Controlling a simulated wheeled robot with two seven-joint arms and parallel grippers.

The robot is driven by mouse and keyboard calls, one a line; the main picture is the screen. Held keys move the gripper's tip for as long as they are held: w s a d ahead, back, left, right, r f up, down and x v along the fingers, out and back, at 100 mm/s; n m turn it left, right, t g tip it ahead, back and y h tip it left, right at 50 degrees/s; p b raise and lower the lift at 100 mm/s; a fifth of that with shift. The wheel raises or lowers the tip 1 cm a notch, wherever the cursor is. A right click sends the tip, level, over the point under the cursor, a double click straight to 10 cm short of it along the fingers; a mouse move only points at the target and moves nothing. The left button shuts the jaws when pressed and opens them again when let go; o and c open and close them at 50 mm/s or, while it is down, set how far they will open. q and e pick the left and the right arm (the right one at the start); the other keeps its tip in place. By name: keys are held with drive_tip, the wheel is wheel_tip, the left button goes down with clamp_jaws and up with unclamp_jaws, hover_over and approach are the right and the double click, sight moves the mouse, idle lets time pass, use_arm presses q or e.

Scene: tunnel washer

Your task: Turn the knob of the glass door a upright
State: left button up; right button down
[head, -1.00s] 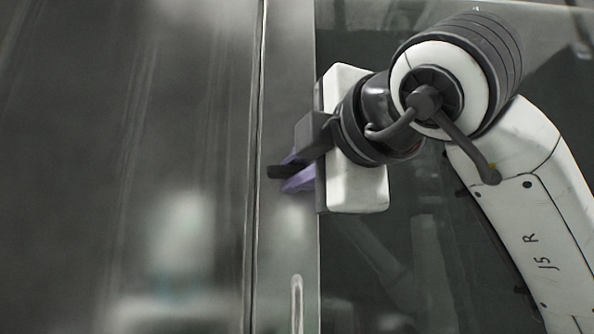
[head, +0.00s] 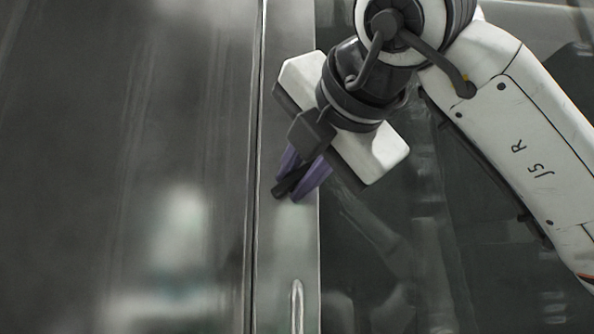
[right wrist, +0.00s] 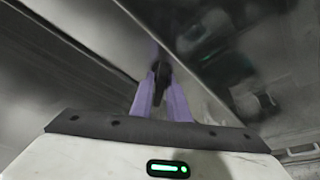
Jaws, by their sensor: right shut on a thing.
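The black knob (head: 280,189) sits on the metal frame strip of the glass door (head: 400,235). My right gripper (head: 302,185) has its two purple fingers on either side of the knob and is shut on it. The knob and the gripper are tilted, with the gripper reaching down and to the left in the head view. In the right wrist view the dark knob (right wrist: 161,77) shows between the fingertips of the gripper (right wrist: 160,95). The fingers hide part of the knob. My left gripper is not in view.
A large grey metal panel (head: 130,150) fills the left side of the head view, with a narrow seam beside the door frame (head: 290,250). A slim upright handle (head: 297,305) is on the frame below the knob. The dark glass lies behind my right arm.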

drive_tip(key=n+h+p, duration=0.1)
drive_tip(key=n, duration=0.2)
drive_tip(key=shift+r+h+p, duration=0.15)
drive_tip(key=shift+h+p, duration=0.2)
drive_tip(key=shift+h, duration=0.05)
drive_tip(key=n+h+p, duration=0.1)
drive_tip(key=n, duration=0.1)
drive_tip(key=shift+n+g+h, duration=0.3)
drive_tip(key=shift+g, duration=0.1)
drive_tip(key=shift+n+h+p, duration=0.5)
drive_tip(key=shift+n+h, duration=0.1)
drive_tip(key=shift+n, duration=0.1)
drive_tip(key=c, duration=1.8)
unclamp_jaws()
drive_tip(key=shift+c, duration=0.2)
drive_tip(key=shift+s, duration=0.1)
drive_tip(key=b+v, duration=0.1)
drive_tip(key=v, duration=0.9)
drive_tip(key=shift+b, duration=0.4)
